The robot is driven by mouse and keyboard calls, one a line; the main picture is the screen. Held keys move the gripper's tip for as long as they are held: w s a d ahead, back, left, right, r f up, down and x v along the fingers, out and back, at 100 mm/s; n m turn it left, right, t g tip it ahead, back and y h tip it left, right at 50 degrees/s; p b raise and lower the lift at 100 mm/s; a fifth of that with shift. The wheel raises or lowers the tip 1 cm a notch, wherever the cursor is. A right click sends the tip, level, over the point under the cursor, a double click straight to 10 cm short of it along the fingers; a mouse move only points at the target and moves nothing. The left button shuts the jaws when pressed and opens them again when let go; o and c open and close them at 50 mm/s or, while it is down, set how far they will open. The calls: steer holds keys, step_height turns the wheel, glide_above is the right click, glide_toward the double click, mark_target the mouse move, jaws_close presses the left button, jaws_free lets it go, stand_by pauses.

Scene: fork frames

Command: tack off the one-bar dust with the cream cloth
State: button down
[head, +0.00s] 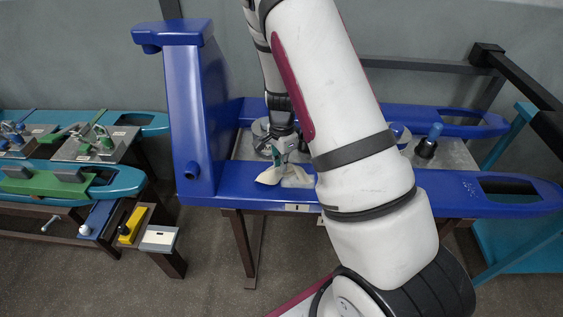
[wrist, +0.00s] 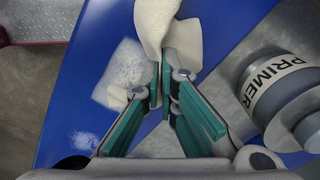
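My gripper (head: 285,157) is low over the front beam of the blue frame (head: 240,196), left of my arm in the head view. In the wrist view my gripper (wrist: 163,82) has its green fingers together on the cream cloth (wrist: 158,20), which hangs out past the tips. The cloth (head: 268,177) shows beside the fingers in the head view. A white label with one dark bar (head: 298,208) is on the beam's front edge.
The blue upright (head: 193,120) rises left of my gripper. A dark, blue-topped container (head: 428,143) stands right of my arm. White specks (head: 472,188) show on the beam's right part.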

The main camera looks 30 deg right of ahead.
mark_target(282, 176)
steer(key=c, duration=0.8)
jaws_free()
steer(key=shift+f, duration=0.15)
steer(key=shift+f+b, duration=0.8)
steer(key=shift+f, duration=0.55)
steer(key=shift+r, duration=0.1)
steer(key=c, duration=0.5)
steer(key=shift+s, duration=0.1)
jaws_close()
